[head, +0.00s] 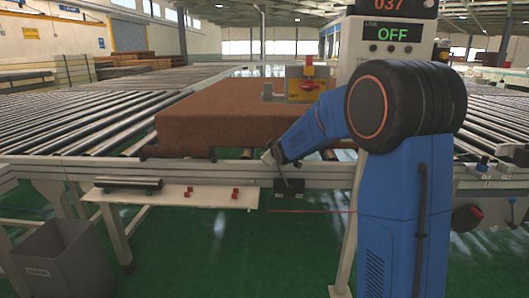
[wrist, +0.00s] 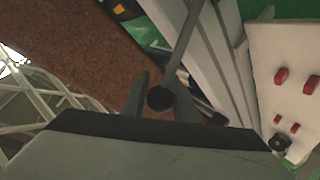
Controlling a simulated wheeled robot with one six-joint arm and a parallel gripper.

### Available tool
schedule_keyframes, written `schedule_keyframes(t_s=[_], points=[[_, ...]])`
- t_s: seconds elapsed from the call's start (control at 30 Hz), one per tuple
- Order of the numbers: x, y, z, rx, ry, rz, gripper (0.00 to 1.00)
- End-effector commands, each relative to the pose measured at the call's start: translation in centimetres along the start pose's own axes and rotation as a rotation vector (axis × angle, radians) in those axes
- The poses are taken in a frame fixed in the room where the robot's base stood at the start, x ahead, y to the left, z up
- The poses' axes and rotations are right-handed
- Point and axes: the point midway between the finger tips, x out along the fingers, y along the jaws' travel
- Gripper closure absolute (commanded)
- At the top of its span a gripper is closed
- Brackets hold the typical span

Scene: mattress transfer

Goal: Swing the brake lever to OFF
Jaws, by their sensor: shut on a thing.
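The brake lever (wrist: 184,45) is a thin dark rod with a round black knob, seen in the wrist view. My gripper (wrist: 162,84) is shut on it near the knob, with one finger on each side. In the head view my gripper (head: 270,157) is at the conveyor's front rail. A short piece of the lever (head: 282,173) shows below it, above a small black plate (head: 289,186) with light marks. The marks are too small to read, so I cannot tell the lever's setting from them.
A brown mattress (head: 205,117) lies on the rollers behind the lever. The line display (head: 392,34) reads OFF. A red switch (head: 308,86) stands behind.

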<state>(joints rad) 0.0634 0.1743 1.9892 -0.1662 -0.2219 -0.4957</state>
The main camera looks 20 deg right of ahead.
Motion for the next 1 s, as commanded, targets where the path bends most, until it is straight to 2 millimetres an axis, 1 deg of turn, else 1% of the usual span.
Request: schedule_keyframes(t_s=[0.3, 0.33, 0.4, 0.77, 0.87, 1.0], points=[[0.1, -0.3, -0.1, -0.003, 0.000, -0.004, 1.00], [0.1, -0.3, -0.1, -0.003, 0.000, -0.004, 0.69], [0.1, -0.3, -0.1, -0.003, 0.000, -0.005, 0.56], [-0.2, -0.2, -0.1, -0.002, 0.000, -0.003, 0.56], [-0.9, -0.2, 0.0, -0.002, 0.000, -0.002, 0.56], [-2.8, -0.1, -0.1, -0.003, 0.001, -0.002, 0.56]])
